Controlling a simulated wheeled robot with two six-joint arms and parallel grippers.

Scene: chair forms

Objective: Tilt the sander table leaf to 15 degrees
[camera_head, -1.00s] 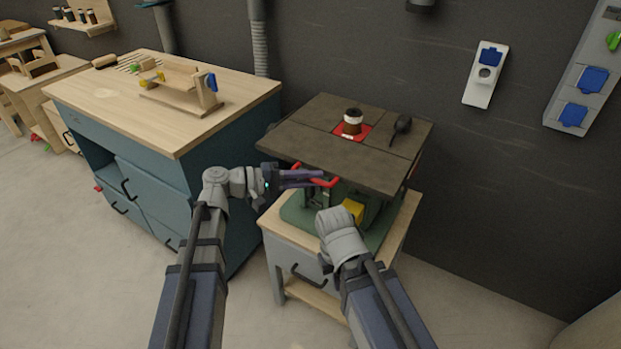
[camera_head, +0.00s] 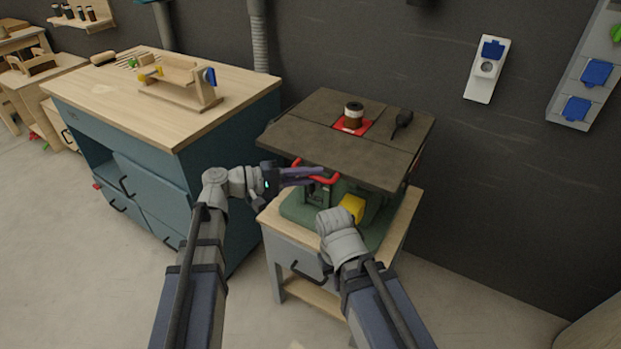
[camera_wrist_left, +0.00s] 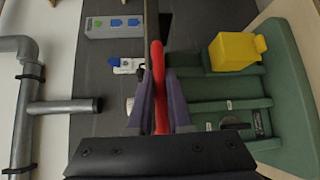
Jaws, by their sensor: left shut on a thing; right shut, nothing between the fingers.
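The sander's dark table leaf (camera_head: 335,150) tops the green sander body (camera_head: 300,208) and slopes slightly; I cannot read its angle. A red handle bar (camera_head: 322,179) sits under the leaf's front edge. My left gripper (camera_head: 318,172) is shut on this handle; in the left wrist view the red handle (camera_wrist_left: 158,85) stands between its purple fingers (camera_wrist_left: 160,115). My right gripper (camera_head: 338,222) is below, in front of the sander; its fingers are hidden behind my wrist.
A yellow box (camera_head: 352,207) sits on the sander's front. A dark tool (camera_head: 402,122) lies on the leaf's right. The sander stands on a wooden cabinet (camera_head: 400,225). A blue workbench (camera_head: 150,180) is at the left. The wall with sockets (camera_head: 487,68) is behind.

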